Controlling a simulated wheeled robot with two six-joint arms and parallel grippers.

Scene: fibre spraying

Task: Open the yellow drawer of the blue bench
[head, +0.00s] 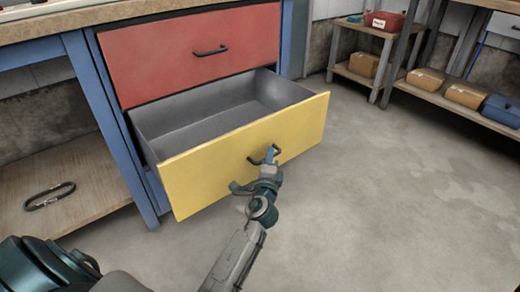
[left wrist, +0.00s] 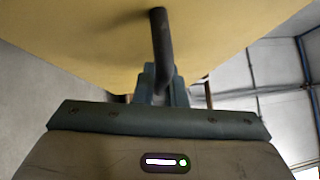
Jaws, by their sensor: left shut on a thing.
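The yellow drawer (head: 215,163) of the blue bench (head: 82,75) stands pulled well out, and its grey inside (head: 225,110) shows empty. My left gripper (head: 270,157) is at the drawer's front, shut on the dark handle (head: 257,160). In the left wrist view the handle (left wrist: 161,45) runs down between the fingers, with the yellow front (left wrist: 90,45) behind it. A red drawer (head: 190,50) above it is closed. My right gripper is not in view.
A black looped object (head: 50,196) lies on the bench's lower wooden shelf (head: 85,190) at left. Shelves at the back right hold cardboard boxes (head: 425,79), a blue box (head: 502,110) and a red box (head: 384,21). The concrete floor right of the drawer is clear.

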